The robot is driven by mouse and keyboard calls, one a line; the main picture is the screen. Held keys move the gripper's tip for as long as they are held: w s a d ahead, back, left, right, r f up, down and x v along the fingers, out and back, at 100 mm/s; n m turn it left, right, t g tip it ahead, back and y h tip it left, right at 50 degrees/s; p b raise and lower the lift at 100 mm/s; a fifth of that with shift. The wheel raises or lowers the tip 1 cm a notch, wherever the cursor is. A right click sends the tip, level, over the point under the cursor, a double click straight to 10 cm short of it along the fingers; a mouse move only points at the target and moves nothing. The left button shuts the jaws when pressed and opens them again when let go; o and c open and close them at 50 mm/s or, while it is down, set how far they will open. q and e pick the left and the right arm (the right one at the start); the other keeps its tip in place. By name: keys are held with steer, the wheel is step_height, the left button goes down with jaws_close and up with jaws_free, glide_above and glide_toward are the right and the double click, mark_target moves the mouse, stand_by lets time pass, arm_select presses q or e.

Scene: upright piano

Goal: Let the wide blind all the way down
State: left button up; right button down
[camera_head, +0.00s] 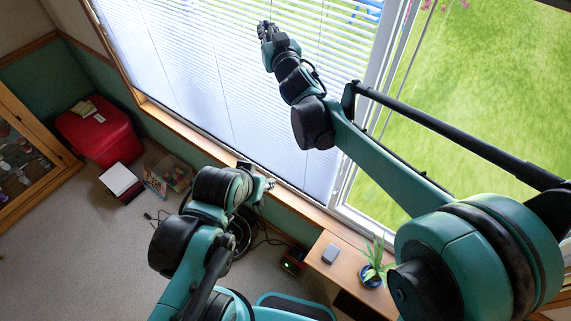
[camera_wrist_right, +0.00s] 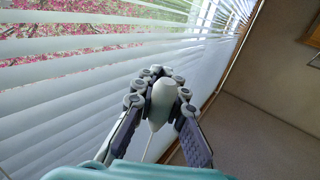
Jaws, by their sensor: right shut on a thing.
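The wide blind (camera_head: 200,75) has white slats and covers the large left window in the head view, down close to the sill. I cannot tell whether its bottom edge touches the sill. Its slats (camera_wrist_right: 60,110) fill the left of the right wrist view, with gaps showing pink blossom near the top. My right gripper (camera_head: 266,30) is in front of the blind. In the wrist view its fingers (camera_wrist_right: 160,84) are closed around a pale tapered cord pull (camera_wrist_right: 160,105), with a thin cord below it. My left gripper (camera_head: 266,183) is low near the sill; its fingers are too small to read.
The wooden sill (camera_head: 300,200) runs under the window. A shelf (camera_head: 335,262) with a potted plant (camera_head: 372,274) and a small grey box (camera_head: 330,253) is at lower right. A red bin (camera_head: 98,130) and clutter stand on the left floor. The right window (camera_head: 480,90) is uncovered.

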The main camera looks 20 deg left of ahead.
steer(key=shift+r, duration=0.25)
step_height(320, 180, up, 9)
steer(key=p, duration=0.5)
steer(key=shift+p, duration=0.35)
